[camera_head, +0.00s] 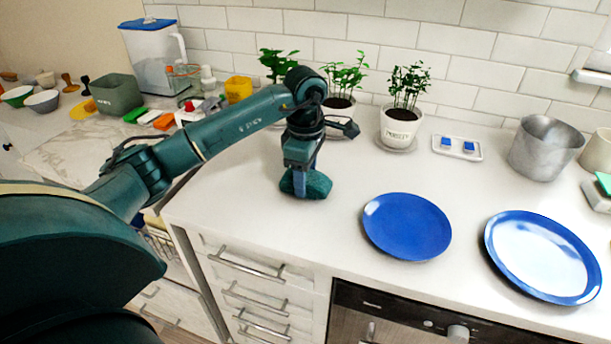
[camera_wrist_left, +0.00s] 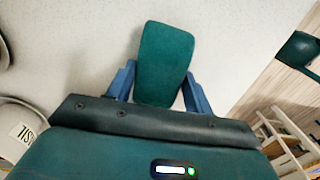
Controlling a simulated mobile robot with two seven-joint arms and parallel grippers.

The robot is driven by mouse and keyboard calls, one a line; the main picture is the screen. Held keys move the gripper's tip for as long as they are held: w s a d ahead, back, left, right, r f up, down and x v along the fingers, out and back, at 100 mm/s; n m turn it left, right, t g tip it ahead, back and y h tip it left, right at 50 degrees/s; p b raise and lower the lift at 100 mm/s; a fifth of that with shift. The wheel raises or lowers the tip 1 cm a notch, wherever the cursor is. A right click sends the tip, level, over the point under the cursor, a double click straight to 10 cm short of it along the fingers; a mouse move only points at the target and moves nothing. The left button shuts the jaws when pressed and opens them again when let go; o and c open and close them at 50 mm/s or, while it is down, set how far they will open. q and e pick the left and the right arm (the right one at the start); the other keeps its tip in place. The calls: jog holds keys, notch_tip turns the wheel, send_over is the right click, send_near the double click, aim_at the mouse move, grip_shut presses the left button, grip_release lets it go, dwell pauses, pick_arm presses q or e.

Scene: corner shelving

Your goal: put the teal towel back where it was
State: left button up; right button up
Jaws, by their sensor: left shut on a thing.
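The teal towel (camera_head: 314,186) is a small folded bundle at the left part of the white counter, near its front left corner. My left gripper (camera_head: 301,174) points down and is shut on the towel. In the left wrist view the towel (camera_wrist_left: 163,66) sits between the two blue fingers (camera_wrist_left: 158,88) and sticks out past them, with the pale counter behind it. I cannot tell whether the towel touches the counter or hangs just above it. My right gripper is in neither view.
Potted plants (camera_head: 401,127) stand behind the gripper. A metal pot (camera_head: 543,148) and a small tray (camera_head: 457,148) are at the back right. The counter between towel and near plate is clear.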

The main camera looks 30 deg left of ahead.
pick_arm(q)
jog(key=shift+f, duration=0.4)
jog(key=shift+f, duration=0.1)
jog(key=shift+f, duration=0.15)
jog(key=o, duration=0.9)
